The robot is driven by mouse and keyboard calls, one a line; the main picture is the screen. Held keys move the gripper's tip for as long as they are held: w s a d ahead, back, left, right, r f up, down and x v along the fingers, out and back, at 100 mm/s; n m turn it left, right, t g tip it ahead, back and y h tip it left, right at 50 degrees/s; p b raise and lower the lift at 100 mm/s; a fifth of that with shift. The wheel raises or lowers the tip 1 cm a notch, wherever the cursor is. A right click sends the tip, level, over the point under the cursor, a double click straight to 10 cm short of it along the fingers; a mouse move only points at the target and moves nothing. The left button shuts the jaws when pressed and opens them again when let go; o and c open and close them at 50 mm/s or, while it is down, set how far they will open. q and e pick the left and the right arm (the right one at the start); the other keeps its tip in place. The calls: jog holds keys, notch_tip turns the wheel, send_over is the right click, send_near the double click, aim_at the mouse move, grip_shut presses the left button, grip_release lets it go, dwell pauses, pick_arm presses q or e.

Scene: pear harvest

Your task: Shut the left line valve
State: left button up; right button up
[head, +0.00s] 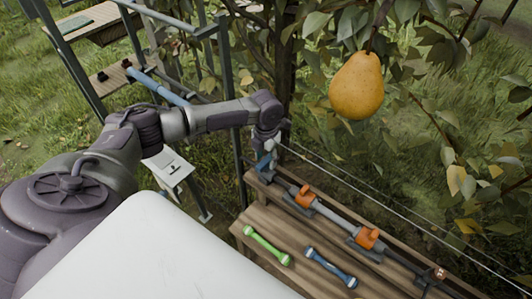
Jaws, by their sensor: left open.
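The left line valve (305,195) has an orange handle and sits on a grey pipe (335,216) along the back of a wooden bench. A second orange-handled valve (367,238) is further right on the same pipe. My left gripper (266,160) hangs above the pipe's left end, to the left of the left valve and apart from its handle. It is open; its fingers are small and partly hidden by the wrist. My right gripper is out of view.
A green bar (266,246) and a blue bar (331,268) lie on the wooden bench (290,236). A large yellow pear (357,86) hangs at the upper right among leaves. Thin wires run behind the pipe. Metal posts (231,90) stand behind my left arm.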

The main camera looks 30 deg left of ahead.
aim_at(266, 160)
pick_arm(q)
notch_tip(266, 160, up, 12)
dwell(0.4)
jog(key=shift+f, duration=0.15)
